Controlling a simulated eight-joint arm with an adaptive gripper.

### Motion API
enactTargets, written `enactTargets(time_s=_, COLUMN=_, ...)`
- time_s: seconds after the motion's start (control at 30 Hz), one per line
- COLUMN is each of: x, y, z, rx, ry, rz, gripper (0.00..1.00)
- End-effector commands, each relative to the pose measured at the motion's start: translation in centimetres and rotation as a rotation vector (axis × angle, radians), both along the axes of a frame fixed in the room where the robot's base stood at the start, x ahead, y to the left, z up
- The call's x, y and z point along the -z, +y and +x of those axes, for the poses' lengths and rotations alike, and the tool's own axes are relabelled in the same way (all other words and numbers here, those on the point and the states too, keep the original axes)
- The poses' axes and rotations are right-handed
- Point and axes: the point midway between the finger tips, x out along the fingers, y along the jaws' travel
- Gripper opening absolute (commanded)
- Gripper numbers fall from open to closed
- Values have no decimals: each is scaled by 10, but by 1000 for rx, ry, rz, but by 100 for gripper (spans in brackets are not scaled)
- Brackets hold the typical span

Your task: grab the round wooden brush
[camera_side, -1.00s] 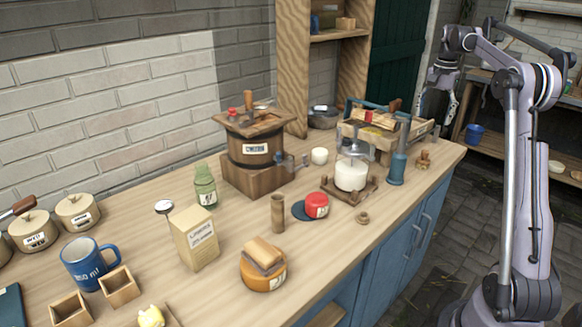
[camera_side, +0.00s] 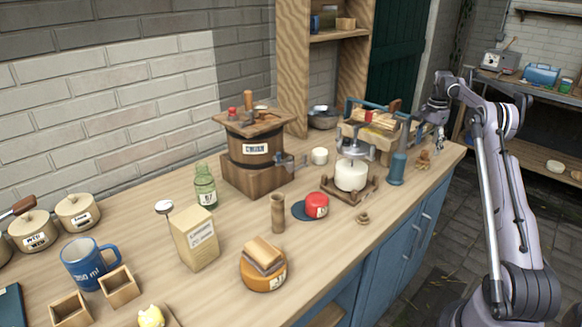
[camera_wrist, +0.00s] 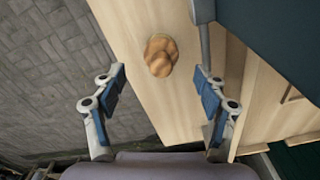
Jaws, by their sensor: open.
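The round wooden brush (camera_side: 423,161) stands on the far right end of the counter in the side view, beside a blue-grey cylinder. In the wrist view the brush (camera_wrist: 160,56) is a brown round shape on the pale wood, ahead of my fingers and roughly between their lines. My gripper (camera_wrist: 160,90) is open and empty, with blue pads facing each other. In the side view my gripper (camera_side: 440,140) hangs just above and to the right of the brush, apart from it as far as I can tell.
The blue-grey cylinder (camera_side: 397,169) stands close left of the brush. A wooden crate (camera_side: 372,135) with tools is behind it, and a glass jar on a wooden stand (camera_side: 351,176) is further left. The counter edge (camera_side: 462,152) is just right of the brush, with floor beyond.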

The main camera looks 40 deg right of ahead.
Motion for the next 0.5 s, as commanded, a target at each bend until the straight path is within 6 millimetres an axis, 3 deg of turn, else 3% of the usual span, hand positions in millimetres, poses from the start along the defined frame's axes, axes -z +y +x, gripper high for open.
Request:
enactTargets(time_s=0.23, x=16, y=0, z=0, rx=-1, ry=0, rz=0, gripper=73)
enactTargets(time_s=0.5, x=52, y=-1, z=1, rx=-1, ry=0, rz=0, gripper=73)
